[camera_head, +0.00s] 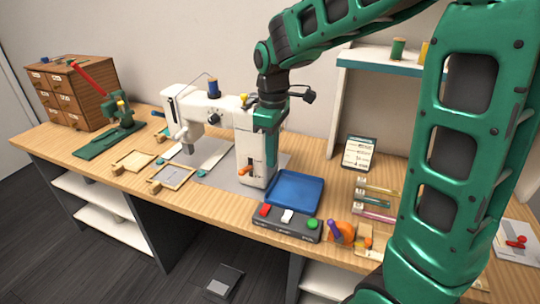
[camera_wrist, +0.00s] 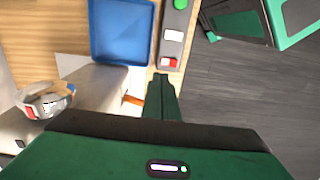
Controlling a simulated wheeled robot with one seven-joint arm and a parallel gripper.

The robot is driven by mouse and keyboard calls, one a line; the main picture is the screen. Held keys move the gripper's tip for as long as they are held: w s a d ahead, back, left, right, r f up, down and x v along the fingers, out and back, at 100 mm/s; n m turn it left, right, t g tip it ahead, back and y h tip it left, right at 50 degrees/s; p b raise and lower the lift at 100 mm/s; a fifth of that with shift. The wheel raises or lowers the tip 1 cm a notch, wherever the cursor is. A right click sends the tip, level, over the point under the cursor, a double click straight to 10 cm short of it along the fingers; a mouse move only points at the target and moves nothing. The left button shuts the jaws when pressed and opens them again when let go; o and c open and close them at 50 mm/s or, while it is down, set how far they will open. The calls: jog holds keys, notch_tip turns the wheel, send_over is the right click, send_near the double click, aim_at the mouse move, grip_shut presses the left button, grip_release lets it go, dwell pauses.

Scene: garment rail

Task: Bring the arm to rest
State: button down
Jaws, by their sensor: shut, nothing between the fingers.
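My green arm rises at the right and bends over the table (camera_head: 215,225). My gripper (camera_head: 270,160) points down in front of the right end of the white sewing machine (camera_head: 222,112). In the wrist view its two green fingers (camera_wrist: 161,80) lie together, shut and empty. I cannot tell the height of the fingertips above the table.
The blue tray (camera_head: 294,192) and the grey panel (camera_head: 287,222) with red, white and green buttons lie near the front edge. A shelf (camera_head: 375,63) with spools stands behind my arm. A wooden drawer box (camera_head: 85,98) and green press (camera_head: 112,135) stand at left. A pedal (camera_head: 222,283) is on the floor.

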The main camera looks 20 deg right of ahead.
dwell(0.4)
jog(key=s+d+m, duration=0.7)
jog(key=s+d, duration=0.1)
jog(key=s, duration=0.5)
jog(key=s+d+f+m, duration=0.1)
jog(key=s+d+m, duration=0.7)
jog(key=s, duration=0.5)
jog(key=shift+m, duration=0.3)
jog(key=shift+d+f, duration=0.1)
